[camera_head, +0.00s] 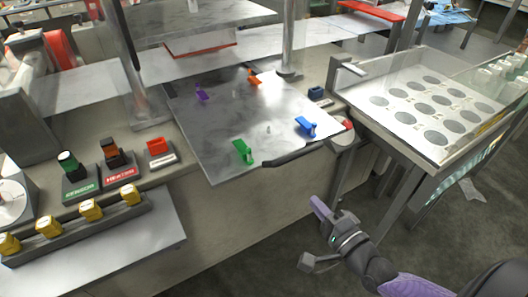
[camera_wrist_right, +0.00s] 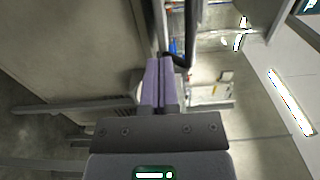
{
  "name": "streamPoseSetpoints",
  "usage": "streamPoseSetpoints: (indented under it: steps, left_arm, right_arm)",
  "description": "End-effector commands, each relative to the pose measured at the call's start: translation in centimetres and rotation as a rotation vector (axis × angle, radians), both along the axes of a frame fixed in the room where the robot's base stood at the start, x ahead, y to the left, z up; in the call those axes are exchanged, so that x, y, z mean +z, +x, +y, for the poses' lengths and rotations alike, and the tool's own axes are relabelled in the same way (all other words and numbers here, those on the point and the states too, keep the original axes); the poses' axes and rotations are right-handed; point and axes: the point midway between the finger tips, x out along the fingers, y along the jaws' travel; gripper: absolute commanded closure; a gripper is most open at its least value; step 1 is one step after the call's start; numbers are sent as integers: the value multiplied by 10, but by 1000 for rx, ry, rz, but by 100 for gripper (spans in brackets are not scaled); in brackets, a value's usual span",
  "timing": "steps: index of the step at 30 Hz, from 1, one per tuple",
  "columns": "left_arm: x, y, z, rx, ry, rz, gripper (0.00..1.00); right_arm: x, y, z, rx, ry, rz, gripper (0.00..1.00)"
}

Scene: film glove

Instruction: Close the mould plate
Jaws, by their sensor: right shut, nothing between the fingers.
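The mould plate (camera_head: 225,125) is a grey metal sheet lying on the machine bed in the head view. It carries green (camera_head: 243,151), blue (camera_head: 306,126), purple (camera_head: 202,93) and orange (camera_head: 253,77) clamps. A dark handle (camera_head: 298,155) runs along its front right edge. My right gripper (camera_head: 318,204) is below and in front of that edge, apart from it. In the right wrist view its purple fingers (camera_wrist_right: 158,85) are together with nothing between them. A dark bar, perhaps the handle, shows beyond the fingertips there. My left gripper is out of view.
A panel with round discs (camera_head: 436,108) stands at the right. A control row with black and red switches (camera_head: 113,155) and yellow knobs (camera_head: 91,209) is at the left. A metal post (camera_head: 289,40) rises behind the plate. Open floor lies around my right arm.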

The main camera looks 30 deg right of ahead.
Motion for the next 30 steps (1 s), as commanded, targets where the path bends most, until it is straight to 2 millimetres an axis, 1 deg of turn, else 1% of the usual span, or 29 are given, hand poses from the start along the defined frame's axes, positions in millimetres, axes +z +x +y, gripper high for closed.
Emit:
streamPoseSetpoints:
  steps: [2,5,12,18,21,24,30]
  left_arm:
    - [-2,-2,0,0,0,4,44]
    - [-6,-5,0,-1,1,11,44]
    - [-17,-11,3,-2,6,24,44]
    - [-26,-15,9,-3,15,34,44]
    - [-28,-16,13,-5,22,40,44]
    - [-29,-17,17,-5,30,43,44]
    - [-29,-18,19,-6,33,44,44]
  right_arm:
    - [0,8,0,-2,1,-4,100]
    - [-1,28,2,-1,0,-5,100]
    - [-2,81,6,-2,-1,-4,100]
    - [-2,118,9,-1,-3,0,100]
    - [-2,129,10,-1,-3,0,100]
    - [-2,136,11,0,-4,2,100]
    - [-1,137,11,0,-4,3,100]
